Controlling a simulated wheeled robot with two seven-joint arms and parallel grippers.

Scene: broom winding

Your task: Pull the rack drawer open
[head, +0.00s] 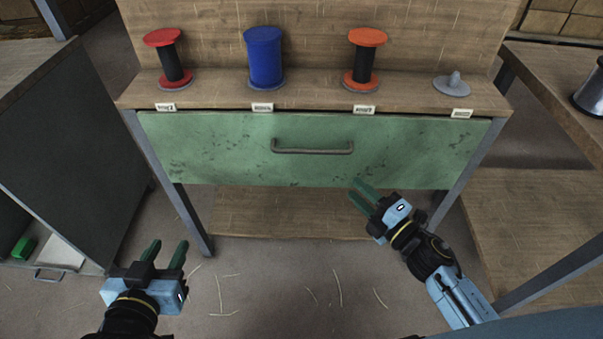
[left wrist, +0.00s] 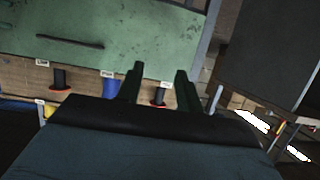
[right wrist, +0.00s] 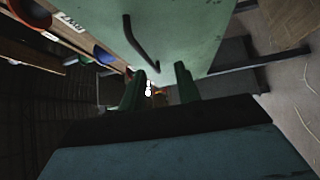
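The rack drawer (head: 220,155) has a worn green front and sits shut under the rack's wooden top. Its dark bar handle (head: 312,150) is at the middle of the front; the handle also shows in the left wrist view (left wrist: 70,41) and the right wrist view (right wrist: 140,42). My right gripper (head: 361,193) is open and empty, below and to the right of the handle, apart from it. My left gripper (head: 166,252) is open and empty, low and left of the drawer, well away from the handle.
On the rack top (head: 210,95) stand a red-ended spool (head: 170,60), a blue spool (head: 265,57), an orange-ended spool (head: 365,60) and an empty grey holder (head: 454,84). A grey cabinet (head: 70,130) stands left and a wooden table (head: 560,85) right. Bristles lie scattered on the floor.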

